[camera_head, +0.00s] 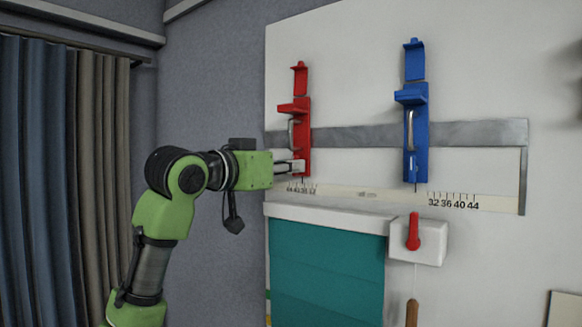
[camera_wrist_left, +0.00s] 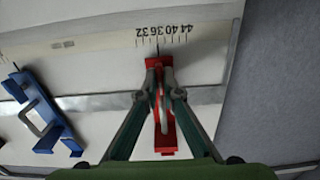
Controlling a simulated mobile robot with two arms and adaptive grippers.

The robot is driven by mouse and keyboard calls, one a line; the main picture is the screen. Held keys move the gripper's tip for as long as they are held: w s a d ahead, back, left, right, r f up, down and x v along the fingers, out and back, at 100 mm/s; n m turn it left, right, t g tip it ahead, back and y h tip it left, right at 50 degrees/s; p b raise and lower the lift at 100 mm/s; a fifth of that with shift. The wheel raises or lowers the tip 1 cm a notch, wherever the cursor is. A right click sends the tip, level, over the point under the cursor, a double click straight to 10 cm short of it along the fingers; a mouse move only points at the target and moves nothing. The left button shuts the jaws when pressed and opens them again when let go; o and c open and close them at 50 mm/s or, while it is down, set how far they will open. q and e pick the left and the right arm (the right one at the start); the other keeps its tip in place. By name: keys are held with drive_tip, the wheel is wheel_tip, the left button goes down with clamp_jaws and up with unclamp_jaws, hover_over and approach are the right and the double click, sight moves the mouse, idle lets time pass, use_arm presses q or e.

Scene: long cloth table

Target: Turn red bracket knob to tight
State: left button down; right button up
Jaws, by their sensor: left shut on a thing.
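The red bracket (camera_head: 302,106) stands upright on a grey metal rail on the white board, above a short printed scale. It also shows in the wrist view (camera_wrist_left: 166,141), upside down. My left gripper (camera_head: 297,166) reaches in from the left at the bracket's lower end. In the wrist view its two fingertips (camera_wrist_left: 160,68) close on a small part there, near the scale's pointer line. The knob itself is mostly hidden between the fingers, and its turn cannot be read. My right gripper is not in view.
A blue bracket (camera_head: 415,120) sits on the same rail (camera_head: 360,136) to the right. Below are a white box with a red lever (camera_head: 413,232), a wooden handle (camera_head: 411,312) and a teal panel (camera_head: 325,270). Curtains (camera_head: 60,160) hang at the left.

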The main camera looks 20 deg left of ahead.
use_arm(q)
drive_tip(key=shift+f, duration=0.1)
drive_tip(key=c, duration=2.5)
unclamp_jaws()
drive_tip(key=v, duration=1.2)
